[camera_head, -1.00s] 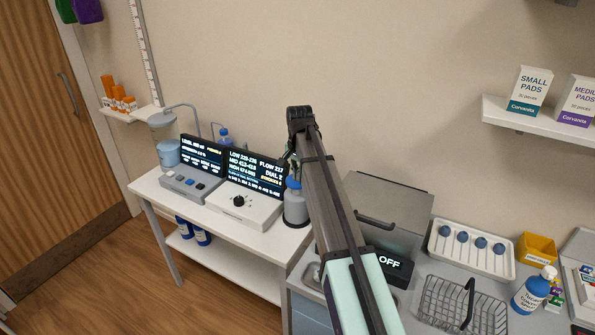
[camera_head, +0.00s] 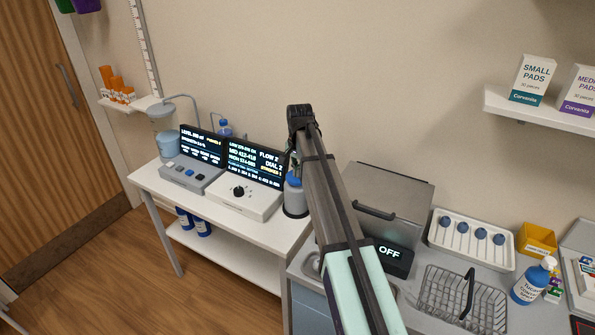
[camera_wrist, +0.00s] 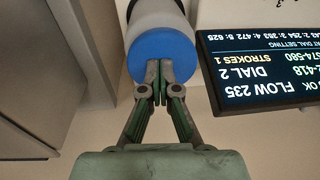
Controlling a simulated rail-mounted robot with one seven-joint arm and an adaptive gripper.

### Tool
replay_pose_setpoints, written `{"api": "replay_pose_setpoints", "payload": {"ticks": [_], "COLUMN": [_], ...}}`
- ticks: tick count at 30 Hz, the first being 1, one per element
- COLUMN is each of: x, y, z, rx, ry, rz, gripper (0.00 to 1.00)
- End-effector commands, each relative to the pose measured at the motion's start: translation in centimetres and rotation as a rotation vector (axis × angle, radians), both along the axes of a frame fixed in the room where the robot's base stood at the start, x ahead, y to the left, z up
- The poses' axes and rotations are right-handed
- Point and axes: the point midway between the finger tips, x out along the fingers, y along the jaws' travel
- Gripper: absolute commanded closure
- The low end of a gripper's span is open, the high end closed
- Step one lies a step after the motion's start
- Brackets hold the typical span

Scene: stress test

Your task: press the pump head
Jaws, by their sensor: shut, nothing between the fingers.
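The pump head is a blue round cap (camera_head: 293,179) on a grey bottle (camera_head: 295,202) at the right end of the white table. It is partly hidden by my arm in the head view. In the wrist view the blue cap (camera_wrist: 161,54) fills the upper middle, with the pale bottle body beyond it. My gripper (camera_wrist: 159,72) is shut and empty, its fingertips over the near part of the cap. They appear to be at or very close to the cap; I cannot tell whether they touch it. The display (camera_wrist: 262,75) reads flow 235, dial 2, strokes 1.
A control box with a black dial (camera_head: 238,191) stands left of the bottle, before the screens. A grey lidded box (camera_head: 390,205) with an "OFF" display stands right of my arm. A wire basket (camera_head: 462,297) and a white tray (camera_head: 470,240) are further right.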

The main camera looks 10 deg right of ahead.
Motion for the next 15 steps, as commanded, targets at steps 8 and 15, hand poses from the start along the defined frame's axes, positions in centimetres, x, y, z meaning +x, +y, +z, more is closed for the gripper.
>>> {"api": "replay_pose_setpoints", "payload": {"ticks": [8, 15], "x": [-0.3, -0.7], "y": [0.0, 0.0], "z": [4.7, 9.4], "rx": [0.000, 0.000], "ry": [-0.006, -0.006], "rz": [0.000, 0.000], "gripper": [1.00, 1.00]}}
